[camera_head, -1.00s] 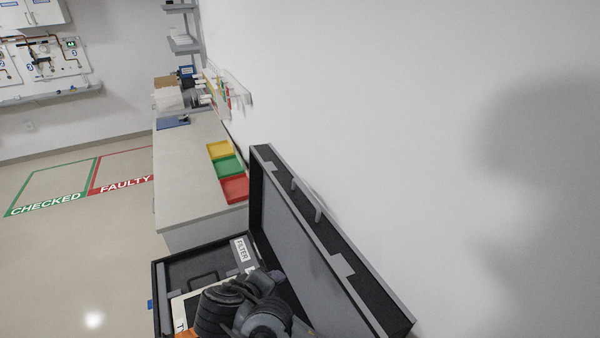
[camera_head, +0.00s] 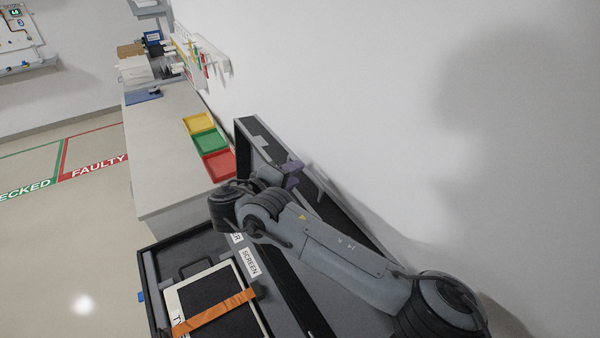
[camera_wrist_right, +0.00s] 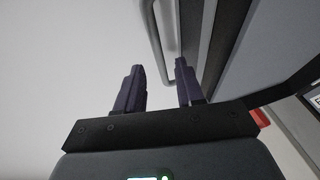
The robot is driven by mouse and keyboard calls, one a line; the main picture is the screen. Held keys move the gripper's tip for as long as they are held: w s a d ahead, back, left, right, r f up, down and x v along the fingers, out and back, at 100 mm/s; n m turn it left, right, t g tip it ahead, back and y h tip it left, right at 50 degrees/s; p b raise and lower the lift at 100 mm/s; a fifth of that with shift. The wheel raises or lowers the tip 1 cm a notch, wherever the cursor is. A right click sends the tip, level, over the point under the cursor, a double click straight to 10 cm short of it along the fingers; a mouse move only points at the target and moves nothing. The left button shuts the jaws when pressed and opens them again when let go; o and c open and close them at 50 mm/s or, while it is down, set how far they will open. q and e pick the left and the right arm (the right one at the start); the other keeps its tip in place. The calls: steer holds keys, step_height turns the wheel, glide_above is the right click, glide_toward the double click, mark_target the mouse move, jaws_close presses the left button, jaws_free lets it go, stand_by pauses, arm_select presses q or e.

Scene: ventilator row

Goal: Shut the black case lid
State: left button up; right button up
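The black case (camera_head: 190,237) stands open in the lower middle of the head view. Its lid (camera_head: 272,148) stands upright near the wall, and my right arm hides much of it. My right gripper (camera_head: 291,175) is at the lid's upper edge, on the handle side. In the right wrist view the gripper (camera_wrist_right: 160,84) has its fingers apart. The lid (camera_wrist_right: 230,45) lies to the right there, and a grey handle (camera_wrist_right: 156,40) runs down towards the gap between the fingers. I cannot tell whether anything touches. My left gripper is out of view.
The case holds a framed screen (camera_head: 215,305) under an orange strap. A bench (camera_head: 165,160) with yellow, green and red trays (camera_head: 217,165) stands beyond the case. The white wall (camera_head: 400,90) is close behind the lid. Open floor lies to the left.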

steer(key=shift+b+x, duration=0.4)
steer(key=shift+x, duration=1.45)
jaws_close()
